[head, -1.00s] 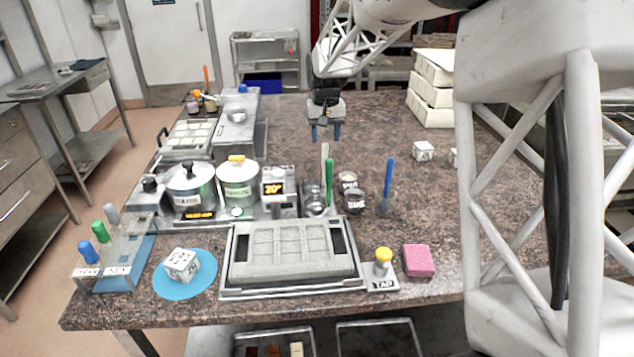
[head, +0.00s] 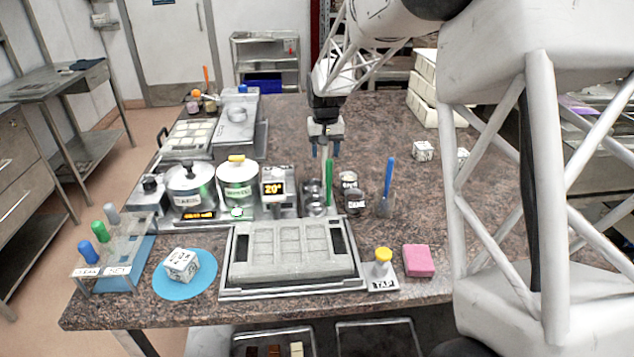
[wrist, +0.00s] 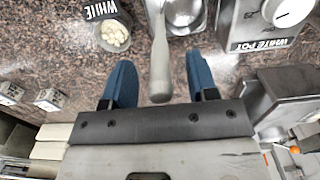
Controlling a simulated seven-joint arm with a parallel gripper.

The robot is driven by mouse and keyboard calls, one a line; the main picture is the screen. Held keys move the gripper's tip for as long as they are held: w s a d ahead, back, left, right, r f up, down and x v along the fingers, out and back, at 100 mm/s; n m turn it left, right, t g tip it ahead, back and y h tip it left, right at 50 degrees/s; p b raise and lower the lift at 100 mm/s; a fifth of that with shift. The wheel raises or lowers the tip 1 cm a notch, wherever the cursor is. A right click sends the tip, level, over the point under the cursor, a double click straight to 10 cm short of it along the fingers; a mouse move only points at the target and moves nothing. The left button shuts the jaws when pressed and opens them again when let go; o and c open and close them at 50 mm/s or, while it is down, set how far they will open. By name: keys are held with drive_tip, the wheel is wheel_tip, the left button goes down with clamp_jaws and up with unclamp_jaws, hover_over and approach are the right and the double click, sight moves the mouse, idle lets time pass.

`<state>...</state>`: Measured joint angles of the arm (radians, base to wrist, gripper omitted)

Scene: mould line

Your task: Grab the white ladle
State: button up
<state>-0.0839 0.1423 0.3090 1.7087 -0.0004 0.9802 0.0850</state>
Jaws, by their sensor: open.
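The white ladle (wrist: 159,70) shows in the wrist view as a pale grey-white handle, its upper end towards me. It lies between the two blue fingers of my gripper (wrist: 160,75), with visible room on each side. My gripper is open and holds nothing. In the head view my gripper (head: 326,150) points down just above the ladle stand, and the white handle is hard to make out there. A green handle (head: 329,180) stands close by. Steel cups (wrist: 184,14) are at the ladle's lower end in the wrist view; its bowl is not clear.
A cup of white pieces (wrist: 113,34) and a dark cup (head: 354,202) stand beside the ladles. A blue-handled tool (head: 389,178) is to the right, two pots (head: 192,190) to the left. A mould tray (head: 292,294) lies in front.

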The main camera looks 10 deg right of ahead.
clamp_jaws()
idle(0.3)
drive_tip(key=shift+r, duration=0.1)
drive_tip(key=shift+r, duration=4.95)
